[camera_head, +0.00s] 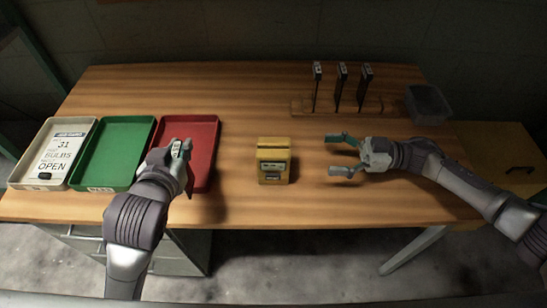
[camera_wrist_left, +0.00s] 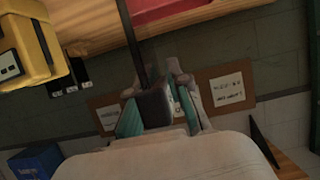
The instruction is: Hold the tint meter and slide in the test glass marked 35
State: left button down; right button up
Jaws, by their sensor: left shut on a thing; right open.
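The yellow tint meter (camera_head: 273,165) stands upright on the table, with a dark slot line near its top. It also shows at the upper left of the left wrist view (camera_wrist_left: 38,45). My left gripper (camera_head: 180,152) is above the red tray, left of the meter, and shut on a dark-handled test glass (camera_wrist_left: 155,106). In the left wrist view its thin dark plate is edge-on; its number is not readable. My right gripper (camera_head: 342,155) is open and empty, right of the meter and apart from it.
A red tray (camera_head: 204,135), a green tray (camera_head: 112,150) and a white tray with a printed sign (camera_head: 52,155) line the left. A grey bin (camera_head: 428,104) stands back right. Bare wood surrounds the meter. The table's front edge is close to it.

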pick_arm(q)
jog(key=shift+r+p, duration=0.85)
pick_arm(e)
send_near(273, 162)
jog(key=w+a, duration=0.1)
jog(key=a, duration=0.1)
jog(key=w+a, duration=0.1)
jog(key=a, duration=0.1)
jog(key=w+a+f, duration=0.1)
jog(key=a, duration=0.1)
jog(key=shift+w, duration=0.2)
jog(key=c, duration=0.8)
jog(key=shift+c, duration=0.2)
jog(key=shift+d, duration=0.1)
